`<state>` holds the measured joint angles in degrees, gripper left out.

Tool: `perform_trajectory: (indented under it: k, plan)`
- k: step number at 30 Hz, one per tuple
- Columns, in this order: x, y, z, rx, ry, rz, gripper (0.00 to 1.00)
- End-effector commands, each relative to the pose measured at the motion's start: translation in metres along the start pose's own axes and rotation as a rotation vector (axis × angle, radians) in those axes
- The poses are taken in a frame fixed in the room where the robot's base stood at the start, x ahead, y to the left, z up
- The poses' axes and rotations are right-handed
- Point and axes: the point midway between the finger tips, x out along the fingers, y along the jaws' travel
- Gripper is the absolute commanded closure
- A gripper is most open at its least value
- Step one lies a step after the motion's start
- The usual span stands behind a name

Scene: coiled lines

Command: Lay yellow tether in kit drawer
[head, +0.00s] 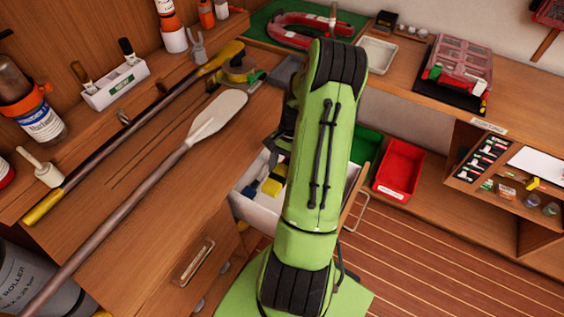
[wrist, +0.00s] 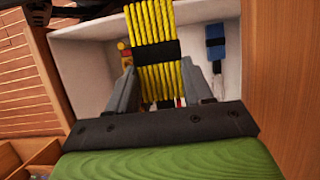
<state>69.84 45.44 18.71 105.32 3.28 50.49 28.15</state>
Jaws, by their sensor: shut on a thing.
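The yellow tether (wrist: 150,22), a coiled bundle with a black band, is between my gripper's fingers in the wrist view. My gripper (wrist: 163,80) is shut on it. The bundle is over the open white kit drawer (wrist: 90,48), and I cannot tell whether it touches the drawer floor. In the head view the drawer (head: 248,207) is pulled out under the worktop, and my green arm hides much of it and my gripper. A yellow and dark thing (head: 273,182) shows in it beside my arm.
A blue-handled brush (wrist: 215,45) lies in the drawer's right part. A small red and yellow thing (wrist: 125,55) is at its left.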

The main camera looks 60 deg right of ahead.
Motion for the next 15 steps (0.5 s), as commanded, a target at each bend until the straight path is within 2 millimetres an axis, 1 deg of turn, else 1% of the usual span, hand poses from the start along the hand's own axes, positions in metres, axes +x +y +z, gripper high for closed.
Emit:
perform_trajectory:
  k: [1,15]
  plan:
    - [0.010,0.000,-0.004,0.001,0.000,-0.001,0.95]
    - [0.061,0.000,-0.025,0.003,-0.001,-0.001,0.95]
